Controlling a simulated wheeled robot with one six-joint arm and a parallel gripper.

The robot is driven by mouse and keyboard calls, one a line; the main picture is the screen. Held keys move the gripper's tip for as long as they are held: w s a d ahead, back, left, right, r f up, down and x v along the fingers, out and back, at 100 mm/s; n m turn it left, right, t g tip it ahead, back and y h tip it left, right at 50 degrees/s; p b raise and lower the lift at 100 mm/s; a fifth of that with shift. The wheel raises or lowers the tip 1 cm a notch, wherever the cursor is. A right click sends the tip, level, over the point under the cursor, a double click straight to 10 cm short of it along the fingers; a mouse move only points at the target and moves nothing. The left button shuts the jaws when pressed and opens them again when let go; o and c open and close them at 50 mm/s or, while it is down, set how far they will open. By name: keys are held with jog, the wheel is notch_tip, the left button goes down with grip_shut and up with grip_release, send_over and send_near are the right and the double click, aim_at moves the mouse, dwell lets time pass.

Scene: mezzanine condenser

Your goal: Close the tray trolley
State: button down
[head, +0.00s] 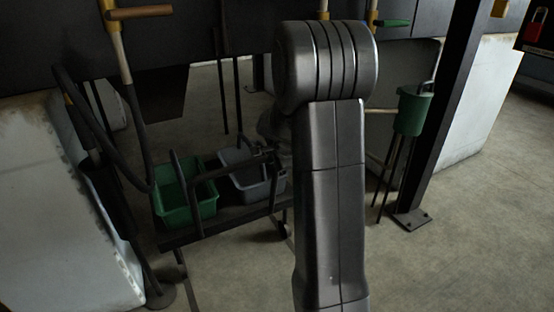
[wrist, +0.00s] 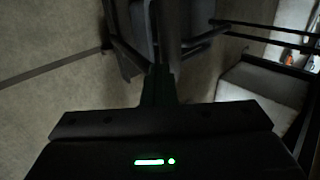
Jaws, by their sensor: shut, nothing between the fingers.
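The tray trolley shows left of centre in the head view, with a dark low tray (head: 228,229) carrying a green tub (head: 206,200) and a grey tub (head: 237,160). Dark bars rise beside the tubs. My arm covers the area right of the trolley and hides part of it. In the wrist view my gripper (wrist: 159,82) is shut and empty, its fingers pointing up the picture close to dark bars. A grey tub (wrist: 190,18) shows just beyond the fingertips. I cannot tell whether the fingers touch a bar.
A pale block (head: 60,200) stands at the left, with a dark hose and pole beside it. A dark post (head: 440,110) on a floor plate and a hanging green bucket (head: 412,110) stand at the right. Bare concrete floor (head: 470,240) is clear at lower right.

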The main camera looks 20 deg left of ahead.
jog(key=w+a+p, duration=0.7)
jog(key=w+a, duration=0.1)
jog(key=a, duration=0.1)
jog(key=shift+a+p, duration=0.25)
jog(key=shift+p, duration=0.15)
jog(key=shift+w+r, duration=0.1)
jog(key=shift+r, duration=0.1)
